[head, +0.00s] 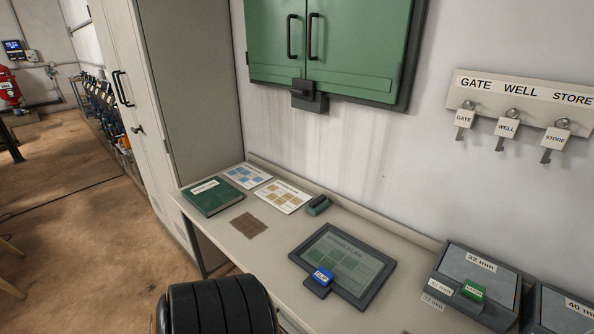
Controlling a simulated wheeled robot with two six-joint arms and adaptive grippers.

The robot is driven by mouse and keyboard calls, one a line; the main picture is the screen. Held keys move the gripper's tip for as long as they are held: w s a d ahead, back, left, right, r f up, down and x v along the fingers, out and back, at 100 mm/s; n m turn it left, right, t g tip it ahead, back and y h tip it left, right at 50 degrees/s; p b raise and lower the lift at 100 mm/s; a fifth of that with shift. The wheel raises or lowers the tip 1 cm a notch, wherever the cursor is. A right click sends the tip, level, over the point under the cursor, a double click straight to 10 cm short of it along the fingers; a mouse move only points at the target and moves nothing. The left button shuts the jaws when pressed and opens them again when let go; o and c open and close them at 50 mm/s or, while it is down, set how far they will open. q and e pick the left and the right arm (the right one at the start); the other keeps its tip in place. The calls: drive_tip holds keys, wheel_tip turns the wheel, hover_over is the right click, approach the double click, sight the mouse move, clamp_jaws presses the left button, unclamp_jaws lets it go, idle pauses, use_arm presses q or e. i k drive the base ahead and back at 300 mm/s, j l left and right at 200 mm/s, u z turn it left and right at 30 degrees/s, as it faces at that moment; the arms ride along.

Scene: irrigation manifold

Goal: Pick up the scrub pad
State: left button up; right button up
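A flat brown square with a rough, fibrous-looking surface (249,225), which looks like the scrub pad, lies on the pale bench top (268,263), in front of the green book and the printed sheets. Nothing covers it. A small dark green block (317,205) with a dark top lies farther back, near the wall; I cannot tell what it is. Neither of my grippers shows in the head view.
A green book (213,196) and two printed sheets (282,196) lie behind the pad. A black ribbed object (217,306) stands at the bench's front. Lidded boxes (473,281) stand at right.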

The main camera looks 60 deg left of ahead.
sight(318, 205)
drive_tip(key=u, duration=1.9)
drive_tip(key=j+z, duration=0.3)
drive_tip(key=z, duration=0.15)
drive_tip(key=j+z, duration=0.3)
drive_tip(key=z, duration=0.15)
drive_tip(key=k+j+z, duration=0.15)
drive_tip(key=z, duration=0.3)
drive_tip(key=j, duration=0.1)
